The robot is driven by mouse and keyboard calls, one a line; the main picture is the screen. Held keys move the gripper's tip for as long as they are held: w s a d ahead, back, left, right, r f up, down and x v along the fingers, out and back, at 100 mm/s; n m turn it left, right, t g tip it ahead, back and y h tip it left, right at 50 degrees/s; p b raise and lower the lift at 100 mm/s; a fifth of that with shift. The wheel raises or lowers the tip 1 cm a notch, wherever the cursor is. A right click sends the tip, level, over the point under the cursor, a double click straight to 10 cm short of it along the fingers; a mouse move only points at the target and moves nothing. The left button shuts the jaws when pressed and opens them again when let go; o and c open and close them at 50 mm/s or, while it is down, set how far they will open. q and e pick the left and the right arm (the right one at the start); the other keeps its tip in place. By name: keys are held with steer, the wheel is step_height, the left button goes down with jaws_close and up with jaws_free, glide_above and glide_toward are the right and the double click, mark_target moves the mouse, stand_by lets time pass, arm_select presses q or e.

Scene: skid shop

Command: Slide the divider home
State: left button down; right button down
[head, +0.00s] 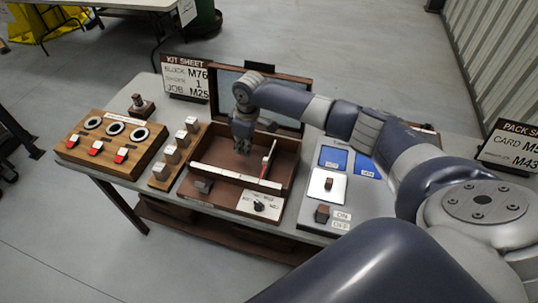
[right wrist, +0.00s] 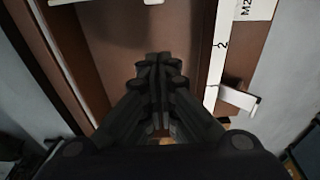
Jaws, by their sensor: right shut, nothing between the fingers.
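The open wooden box (head: 232,205) stands on the table with its lid raised at the back. A thin upright white piece with a red part (head: 268,160), which looks like the divider, stands inside near the right end. A white strip (head: 235,178) runs along the box's front compartment; in the right wrist view this numbered strip (right wrist: 217,55) lies to the right. My right gripper (head: 243,144) is shut and empty, pointing down inside the box, left of the divider and apart from it. Its closed fingers also show in the right wrist view (right wrist: 160,75). My left gripper is out of view.
A small grey block (head: 203,185) sits in the front left compartment, and a dial card (head: 260,205) at the front right. A row of blocks (head: 173,155) and a switch board (head: 110,145) stand to the left. A panel with blue cards (head: 333,157) is to the right.

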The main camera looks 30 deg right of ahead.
steer(key=shift+w+a, duration=0.2)
steer(key=shift+w, duration=0.05)
steer(key=shift+a, duration=0.1)
steer(key=shift+w+a+b, duration=0.5)
steer(key=shift+w+a, duration=0.55)
steer(key=shift+w, duration=0.25)
steer(key=shift+w+a+b, duration=0.95)
steer(key=shift+w+a, duration=0.2)
steer(key=shift+w, duration=0.2)
